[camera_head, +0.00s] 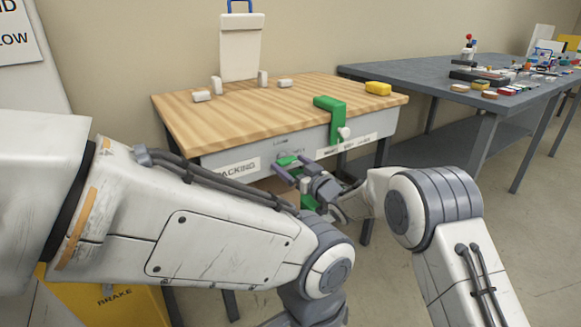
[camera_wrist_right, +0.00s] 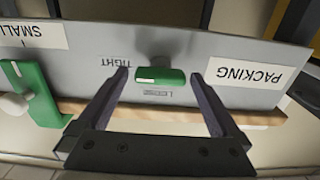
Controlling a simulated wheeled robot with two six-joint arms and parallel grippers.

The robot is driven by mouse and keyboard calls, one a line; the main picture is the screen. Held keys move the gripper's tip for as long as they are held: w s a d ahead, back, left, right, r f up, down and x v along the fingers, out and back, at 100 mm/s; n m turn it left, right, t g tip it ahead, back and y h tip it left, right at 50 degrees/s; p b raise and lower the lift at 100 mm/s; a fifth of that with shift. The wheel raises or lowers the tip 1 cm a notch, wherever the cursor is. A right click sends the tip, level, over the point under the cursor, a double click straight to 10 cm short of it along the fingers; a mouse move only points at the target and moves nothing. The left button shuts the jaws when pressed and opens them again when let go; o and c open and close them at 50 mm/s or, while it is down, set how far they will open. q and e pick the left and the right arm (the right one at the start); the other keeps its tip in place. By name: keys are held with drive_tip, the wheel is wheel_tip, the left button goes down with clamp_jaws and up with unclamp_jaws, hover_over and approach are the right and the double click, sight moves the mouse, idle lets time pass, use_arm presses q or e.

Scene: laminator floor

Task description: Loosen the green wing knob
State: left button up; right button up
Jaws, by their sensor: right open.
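The green wing knob (camera_head: 288,160) sits on the grey front panel of the wooden-topped bench, between small printed marks. In the right wrist view, which is upside down, the knob (camera_wrist_right: 160,76) shows as a short green bar lying about level, with the words TIGHT and LOOSE near it. My right gripper (camera_head: 291,168) is open in front of the panel. In the wrist view its two fingers stand on either side of the knob, with a gap at each end. Whether the fingertips reach its depth is unclear. My left arm crosses the foreground, with its gripper out of view.
A green bracket (camera_head: 331,110) with a white knob (camera_head: 344,134) hangs on the bench edge. White blocks and a yellow block (camera_head: 378,88) lie on the bench top (camera_head: 230,110). A grey table (camera_head: 420,75) with many small items stands at right.

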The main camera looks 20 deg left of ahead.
drive_tip(key=shift+w+a, duration=0.15)
drive_tip(key=shift+a, duration=0.15)
drive_tip(key=c, duration=1.2)
